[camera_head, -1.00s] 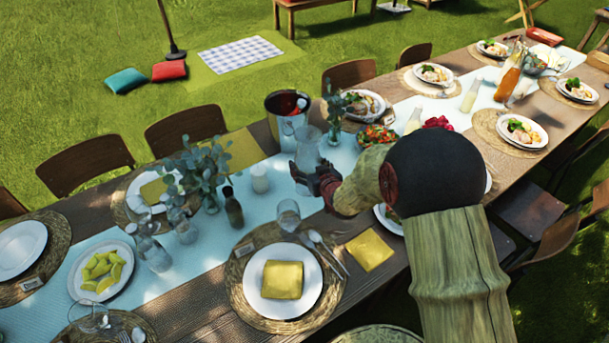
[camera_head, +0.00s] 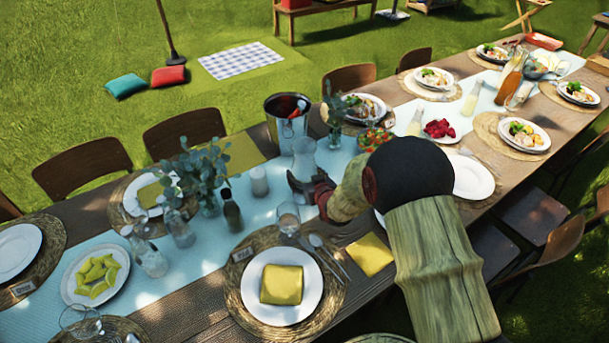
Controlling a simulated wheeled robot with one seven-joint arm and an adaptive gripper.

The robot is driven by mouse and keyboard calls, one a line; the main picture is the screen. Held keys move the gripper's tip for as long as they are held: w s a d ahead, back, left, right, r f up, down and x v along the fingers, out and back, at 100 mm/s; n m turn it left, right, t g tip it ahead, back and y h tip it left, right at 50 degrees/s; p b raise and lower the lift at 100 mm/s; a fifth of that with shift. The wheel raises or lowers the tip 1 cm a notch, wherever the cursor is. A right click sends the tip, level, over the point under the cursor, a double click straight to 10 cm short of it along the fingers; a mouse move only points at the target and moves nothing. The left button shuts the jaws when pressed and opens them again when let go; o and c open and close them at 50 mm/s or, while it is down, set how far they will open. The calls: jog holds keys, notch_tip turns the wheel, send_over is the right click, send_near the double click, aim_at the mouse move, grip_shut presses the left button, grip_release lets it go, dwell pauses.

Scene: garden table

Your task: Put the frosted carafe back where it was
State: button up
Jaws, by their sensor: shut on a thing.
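The frosted carafe (camera_head: 304,154) is a pale, see-through vessel, upright above the light blue runner (camera_head: 268,205) near the middle of the table. My gripper (camera_head: 299,184) is shut on its lower part, reaching in from the right. The fingers hide part of the carafe's base, so I cannot tell whether it touches the runner.
A metal bucket (camera_head: 277,122) with a bottle stands just behind the carafe. A vase of greenery (camera_head: 336,132) is close behind at right.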

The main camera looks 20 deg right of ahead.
jog(key=shift+w, duration=0.1)
jog(key=o, duration=2)
jog(key=shift+f, duration=0.1)
jog(key=shift+o, duration=0.2)
